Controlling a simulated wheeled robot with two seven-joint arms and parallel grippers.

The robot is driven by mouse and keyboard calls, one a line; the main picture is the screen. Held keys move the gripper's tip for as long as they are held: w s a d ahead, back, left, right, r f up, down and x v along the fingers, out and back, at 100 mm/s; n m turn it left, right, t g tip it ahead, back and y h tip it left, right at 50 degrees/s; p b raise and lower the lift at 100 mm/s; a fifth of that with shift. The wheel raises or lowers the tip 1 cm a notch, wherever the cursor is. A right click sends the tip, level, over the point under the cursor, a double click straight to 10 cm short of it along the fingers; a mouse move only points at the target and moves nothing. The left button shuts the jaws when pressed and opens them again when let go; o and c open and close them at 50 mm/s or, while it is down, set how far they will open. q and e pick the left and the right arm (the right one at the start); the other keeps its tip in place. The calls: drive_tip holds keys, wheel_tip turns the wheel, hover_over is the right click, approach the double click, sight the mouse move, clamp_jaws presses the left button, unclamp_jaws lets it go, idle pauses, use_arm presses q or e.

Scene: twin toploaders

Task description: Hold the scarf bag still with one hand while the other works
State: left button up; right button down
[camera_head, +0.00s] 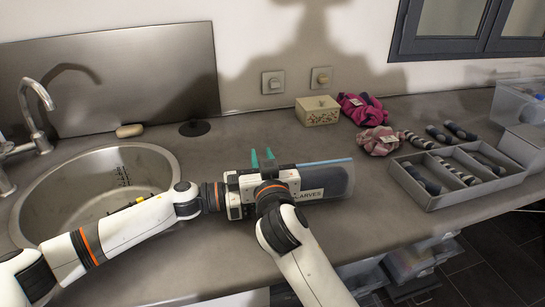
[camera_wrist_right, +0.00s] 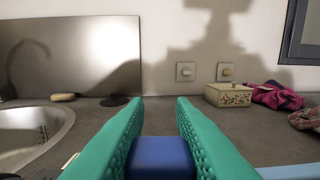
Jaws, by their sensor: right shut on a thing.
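My right gripper (camera_head: 262,155) is over the bag's left part, teal fingers pointing away. In the right wrist view its fingers (camera_wrist_right: 159,103) are shut on a dark blue block (camera_wrist_right: 163,158). My left gripper (camera_head: 236,194) is at the bag's left end, close against the right one; its fingertips are hidden.
The sink (camera_head: 95,190) with its tap is on the left. A floral box (camera_head: 318,111), pink scrunchies (camera_head: 364,109) and rolled socks stand behind to the right. A grey divided tray (camera_head: 440,196) with rolled socks is right of the bag. The counter in front of the bag is clear.

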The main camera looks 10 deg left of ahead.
use_arm(q)
drive_tip(key=shift+d, duration=0.1)
use_arm(e)
drive_tip(key=shift+s+a, duration=0.1)
drive_tip(key=shift+a, duration=0.05)
drive_tip(key=c, duration=1.2)
unclamp_jaws()
drive_tip(key=v, duration=1.2)
use_arm(q)
drive_tip(key=o, duration=1.4)
drive_tip(key=shift+c, duration=0.2)
